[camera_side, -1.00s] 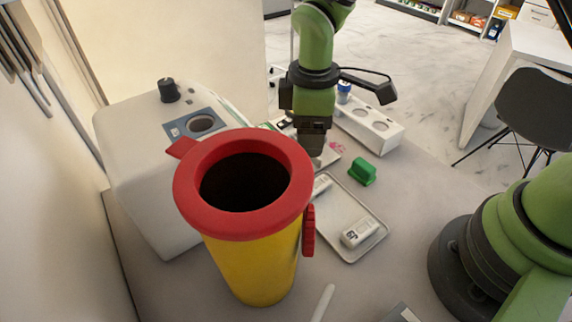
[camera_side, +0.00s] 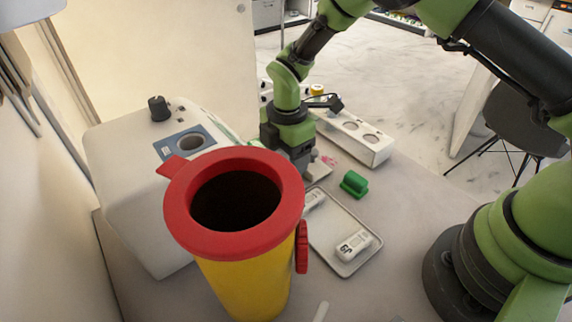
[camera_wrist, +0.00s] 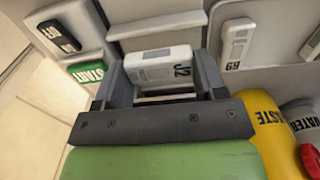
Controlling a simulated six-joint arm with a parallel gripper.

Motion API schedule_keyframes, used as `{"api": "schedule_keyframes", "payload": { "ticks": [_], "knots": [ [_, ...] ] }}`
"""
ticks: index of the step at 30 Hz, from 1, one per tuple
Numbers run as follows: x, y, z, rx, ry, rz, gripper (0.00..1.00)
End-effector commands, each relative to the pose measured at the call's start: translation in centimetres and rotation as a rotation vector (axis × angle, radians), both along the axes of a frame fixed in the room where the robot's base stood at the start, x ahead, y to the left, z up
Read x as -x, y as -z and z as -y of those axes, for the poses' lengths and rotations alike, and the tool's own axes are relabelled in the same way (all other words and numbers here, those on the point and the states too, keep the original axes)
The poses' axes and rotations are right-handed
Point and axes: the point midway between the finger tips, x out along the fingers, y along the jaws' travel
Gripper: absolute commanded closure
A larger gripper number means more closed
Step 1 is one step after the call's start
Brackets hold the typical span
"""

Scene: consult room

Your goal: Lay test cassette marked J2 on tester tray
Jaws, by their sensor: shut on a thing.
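My gripper (camera_wrist: 162,82) is shut on a white test cassette marked J2 (camera_wrist: 158,66), which sits between the two fingers in the wrist view. In the side view my gripper (camera_side: 301,168) points down behind the red bin rim, close to the white machine; the held cassette cannot be made out there. A green START label (camera_wrist: 88,72) lies just left of the fingers in the wrist view. A pale grey ledge (camera_wrist: 155,26) shows just beyond the cassette. I cannot tell which surface is the tester tray, or whether the cassette touches anything.
A yellow bin with a red rim (camera_side: 178,215) blocks part of the side view. A shallow tray (camera_side: 368,253) holds a marked cassette (camera_side: 353,246) and another cassette (camera_side: 313,200). A green block (camera_side: 354,184) and white rack (camera_side: 376,153) stand nearby. WASTE (camera_wrist: 262,118) and WATER (camera_wrist: 300,116) containers lie right.

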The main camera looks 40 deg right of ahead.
Motion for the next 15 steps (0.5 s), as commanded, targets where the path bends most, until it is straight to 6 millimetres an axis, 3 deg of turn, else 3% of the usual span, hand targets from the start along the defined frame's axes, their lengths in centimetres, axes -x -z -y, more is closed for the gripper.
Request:
{"api": "schedule_keyframes", "payload": {
  "ticks": [5,15],
  "knots": [
    [0.0,2.6,0.0,0.000,0.002,-0.002,0.58],
    [0.0,2.9,0.0,-0.001,0.002,0.001,0.58]
  ]
}}
